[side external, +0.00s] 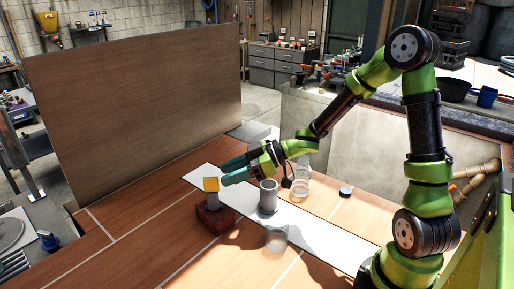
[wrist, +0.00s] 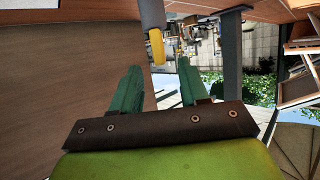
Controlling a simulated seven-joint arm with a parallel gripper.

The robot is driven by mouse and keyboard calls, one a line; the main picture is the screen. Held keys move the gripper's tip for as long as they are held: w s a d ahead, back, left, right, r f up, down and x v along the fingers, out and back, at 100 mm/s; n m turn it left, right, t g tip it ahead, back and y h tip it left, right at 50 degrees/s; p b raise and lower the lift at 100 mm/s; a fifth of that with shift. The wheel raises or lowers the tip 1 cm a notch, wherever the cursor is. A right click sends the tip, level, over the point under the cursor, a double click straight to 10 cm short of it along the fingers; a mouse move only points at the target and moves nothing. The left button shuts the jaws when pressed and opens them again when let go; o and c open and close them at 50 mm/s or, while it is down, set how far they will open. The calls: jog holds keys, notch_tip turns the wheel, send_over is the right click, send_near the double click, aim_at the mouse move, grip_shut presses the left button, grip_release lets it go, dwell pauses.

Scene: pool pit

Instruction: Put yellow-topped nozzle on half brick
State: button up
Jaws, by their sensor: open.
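The yellow-topped nozzle (side external: 211,185) stands upright in the side view, its grey lower part meeting the top of the dark red half brick (side external: 214,219). It appears to rest on the brick. My gripper (side external: 234,172) is just right of the nozzle, its teal fingers pointing at it. In the wrist view my gripper (wrist: 157,75) is open, with nothing between its fingers. The nozzle (wrist: 153,30) shows there inverted, yellow end down, beyond the fingertips and apart from them. The brick does not show in the wrist view.
A grey cylinder (side external: 267,197) stands on the white strip (side external: 325,244), right of the brick. A tall brown panel (side external: 140,110) stands behind. The wooden surface left of the brick is clear.

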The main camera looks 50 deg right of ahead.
jog(key=s+d+r+m+t+h, duration=0.2)
jog(key=s+d+r+m+h, duration=0.4)
jog(key=d+r+m+h, duration=0.45)
jog(key=s+a+m+g+y, duration=0.2)
jog(key=s+a+g+y, duration=0.1)
jog(key=s+a, duration=0.7)
jog(key=s+g, duration=0.1)
jog(key=s, duration=0.2)
jog(key=shift+s+a, duration=0.3)
